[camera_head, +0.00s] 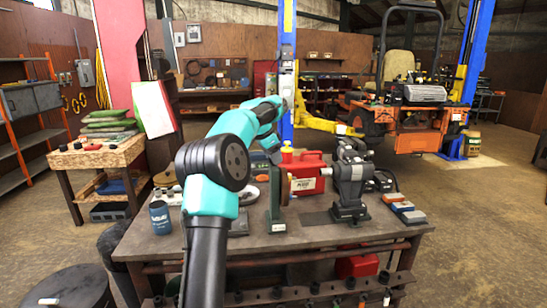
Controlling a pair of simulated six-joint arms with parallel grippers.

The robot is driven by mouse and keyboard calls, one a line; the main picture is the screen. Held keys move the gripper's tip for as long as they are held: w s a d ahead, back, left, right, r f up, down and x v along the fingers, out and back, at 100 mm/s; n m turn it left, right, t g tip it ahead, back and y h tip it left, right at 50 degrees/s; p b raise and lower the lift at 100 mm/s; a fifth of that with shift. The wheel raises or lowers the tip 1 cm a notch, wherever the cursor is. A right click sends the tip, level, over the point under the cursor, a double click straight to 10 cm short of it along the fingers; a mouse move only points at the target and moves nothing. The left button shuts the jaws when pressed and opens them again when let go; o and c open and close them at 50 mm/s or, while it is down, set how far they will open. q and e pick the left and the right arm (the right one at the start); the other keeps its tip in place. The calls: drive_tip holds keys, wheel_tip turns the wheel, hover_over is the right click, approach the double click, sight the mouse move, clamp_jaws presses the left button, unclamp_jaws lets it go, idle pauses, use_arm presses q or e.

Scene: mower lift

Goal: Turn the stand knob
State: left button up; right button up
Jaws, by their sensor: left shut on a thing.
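A dark upright stand (276,205) with a flat foot is on the workbench (240,250), left of a dark bench vise (350,185). My left arm, teal and black, reaches over the bench. Its gripper (274,160) points down at the top of the stand. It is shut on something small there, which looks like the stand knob. The knob and the fingertips are mostly hidden, so I cannot see how far the knob is turned. My right gripper is not in view.
A red fuel can (305,174) stands close behind the stand. A dark blue can (160,217) is at the bench's left end, and small blocks (406,211) lie at the right. An orange mower (405,120) is at the lift behind. The bench's front strip is mostly clear.

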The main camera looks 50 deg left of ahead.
use_arm(q)
drive_tip(key=m+h, duration=0.1)
drive_tip(key=m, duration=0.2)
drive_tip(key=m+g+h, duration=0.1)
drive_tip(key=m, duration=0.1)
drive_tip(key=shift+w+a+m, duration=0.1)
drive_tip(key=shift+m, duration=0.3)
drive_tip(key=shift+f+m+g+h, duration=0.15)
drive_tip(key=shift+m+g, duration=0.3)
drive_tip(key=shift+m, duration=0.65)
drive_tip(key=shift+r+m+g+h, duration=0.15)
drive_tip(key=shift+m+g, duration=0.3)
drive_tip(key=shift+m, duration=0.65)
drive_tip(key=shift+f+m, duration=0.1)
drive_tip(key=shift+m, duration=0.3)
